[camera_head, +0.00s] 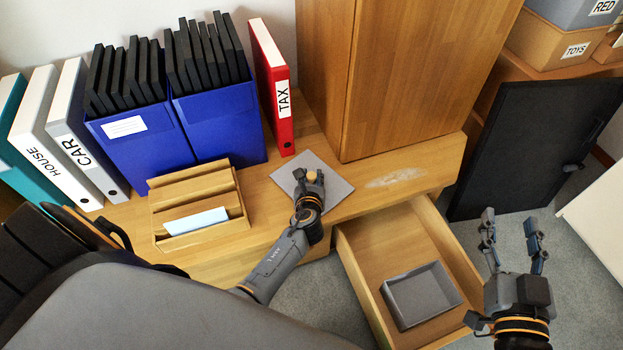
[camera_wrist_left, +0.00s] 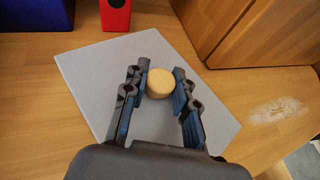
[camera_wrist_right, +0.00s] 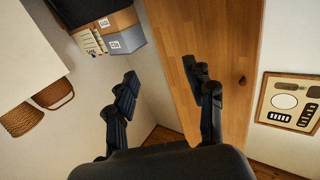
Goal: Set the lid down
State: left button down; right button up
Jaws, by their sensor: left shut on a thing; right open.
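The lid is a flat grey square (camera_head: 338,187) with a round pale wooden knob in its middle. It is level at the desk top, between the red binder and the front edge; I cannot tell whether it touches the wood. My left gripper (camera_head: 311,178) is shut on the knob (camera_wrist_left: 160,83), one finger on each side, and the lid (camera_wrist_left: 95,75) spreads out beneath the fingers in the left wrist view. My right gripper (camera_head: 512,240) is open and empty, over the floor right of the drawer; its spread fingers show in the right wrist view (camera_wrist_right: 160,85).
An open drawer (camera_head: 365,252) holds a grey open box (camera_head: 423,295). A wooden letter rack (camera_head: 160,191), blue file holders (camera_head: 140,135) and a red TAX binder (camera_head: 273,85) stand left of the lid. A wooden cabinet (camera_head: 410,80) stands behind it. A pale smudge marks the desk at right.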

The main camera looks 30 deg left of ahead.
jog(key=shift+r, duration=0.2)
pick_arm(q)
jog(key=shift+f, duration=0.15)
jog(key=c, duration=1.1)
grip_release()
jog(key=shift+o, duration=0.2)
pick_arm(e)
jog(key=shift+a+r+t, duration=0.1)
jog(key=shift+r+t, duration=0.2)
jog(key=shift+r, duration=0.2)
